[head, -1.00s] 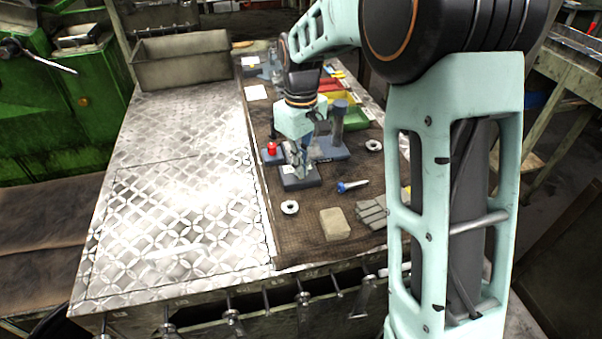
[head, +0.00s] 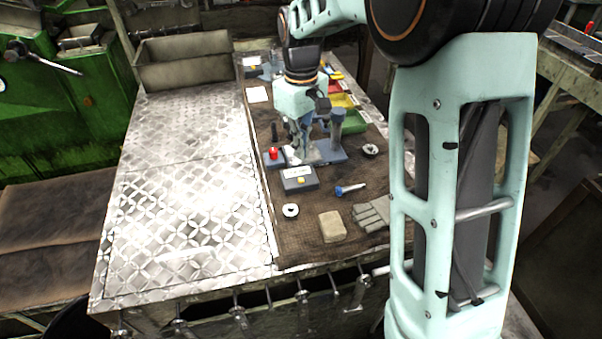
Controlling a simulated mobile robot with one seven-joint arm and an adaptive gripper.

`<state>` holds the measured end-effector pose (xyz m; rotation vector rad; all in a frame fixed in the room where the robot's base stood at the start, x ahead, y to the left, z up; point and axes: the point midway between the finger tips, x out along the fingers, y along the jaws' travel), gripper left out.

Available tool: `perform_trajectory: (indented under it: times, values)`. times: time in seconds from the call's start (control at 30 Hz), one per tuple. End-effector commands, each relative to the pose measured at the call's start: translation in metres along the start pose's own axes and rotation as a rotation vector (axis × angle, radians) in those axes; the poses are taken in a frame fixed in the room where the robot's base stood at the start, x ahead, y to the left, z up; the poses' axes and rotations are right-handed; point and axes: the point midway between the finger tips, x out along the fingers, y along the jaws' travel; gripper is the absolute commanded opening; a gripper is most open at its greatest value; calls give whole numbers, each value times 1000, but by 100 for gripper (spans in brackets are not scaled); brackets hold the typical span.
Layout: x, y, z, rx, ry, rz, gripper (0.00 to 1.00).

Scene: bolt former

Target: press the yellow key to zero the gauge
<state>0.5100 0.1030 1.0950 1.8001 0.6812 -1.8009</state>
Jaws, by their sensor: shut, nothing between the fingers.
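A small grey box (head: 300,185) with a pale display strip lies on the brown mat, and a small yellow key (head: 301,180) shows on its upper face. I take this box for the gauge; its reading is too small to make out. My gripper (head: 303,160) is shut and empty, pointing down just behind the box, apart from the key in the picture. Its height above the mat is hard to tell. It partly hides a grey-blue stand (head: 330,150) behind it.
A red button (head: 273,152) on a grey base stands left of my gripper. A blue-headed bolt (head: 350,189), metal rings (head: 290,210), a tan block (head: 332,226) and grey gloves (head: 371,214) lie nearer. Coloured bins (head: 345,102) stand behind. The metal plate (head: 180,210) at left is clear.

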Motion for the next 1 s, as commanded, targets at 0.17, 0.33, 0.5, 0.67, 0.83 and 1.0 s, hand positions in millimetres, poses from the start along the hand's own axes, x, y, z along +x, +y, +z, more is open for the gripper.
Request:
perform_trajectory:
  times: [0.17,0.33,0.5,0.67,0.83,1.0]
  values:
    - [-9,0,0,0,0,0,0]
    - [-8,0,0,0,0,0,0]
    - [-7,-3,5,0,1,0,0]
    - [-6,-11,19,0,1,1,0]
    - [-7,-20,34,-1,1,1,0]
    - [-7,-28,49,-1,1,1,0]
